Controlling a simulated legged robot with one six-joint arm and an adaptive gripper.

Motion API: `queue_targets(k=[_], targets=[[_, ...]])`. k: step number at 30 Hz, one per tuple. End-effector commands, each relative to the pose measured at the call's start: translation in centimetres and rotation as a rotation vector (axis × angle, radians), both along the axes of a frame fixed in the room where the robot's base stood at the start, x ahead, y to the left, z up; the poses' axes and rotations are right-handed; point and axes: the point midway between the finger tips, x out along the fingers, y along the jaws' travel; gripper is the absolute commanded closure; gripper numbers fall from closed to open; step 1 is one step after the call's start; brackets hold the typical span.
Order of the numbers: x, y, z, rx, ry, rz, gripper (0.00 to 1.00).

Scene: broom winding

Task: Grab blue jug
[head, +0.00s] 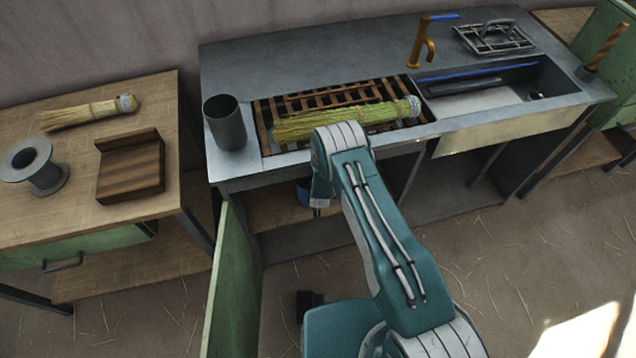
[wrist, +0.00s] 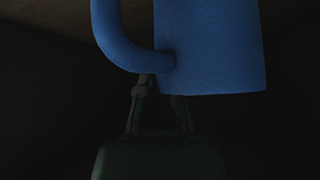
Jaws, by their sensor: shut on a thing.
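The blue jug (wrist: 212,50) fills the upper middle of the wrist view, its curved handle (wrist: 120,45) on the left. Its top is cut off by the frame. My gripper (wrist: 162,86) reaches up from below, its two fingers at the lower end of the handle and the jug's lower edge. It is shut on the jug; the exact contact is dark and partly hidden behind the jug. In the head view, only a blue sliver of the jug (head: 303,192) shows under the counter, beside my arm's end.
The metal counter (head: 290,55) stands above, with a dark cylinder (head: 225,122), a straw bundle (head: 345,122) on a grate, and a sink (head: 490,100). An open green cabinet door (head: 232,280) stands left of my arm. A wooden table (head: 75,95) is further left.

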Motion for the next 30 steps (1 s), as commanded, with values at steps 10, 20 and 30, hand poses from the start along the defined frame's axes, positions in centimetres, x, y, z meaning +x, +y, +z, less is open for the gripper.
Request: queue_targets(k=[10, 20, 30], targets=[[-0.7, 0.0, 2.5, -0.001, 0.0, 0.001, 1.0], [-4.5, -0.1, 2.5, 0.0, 0.0, 0.0, 1.0], [-8.7, -0.3, 2.5, 0.001, -0.001, 0.001, 1.0]])
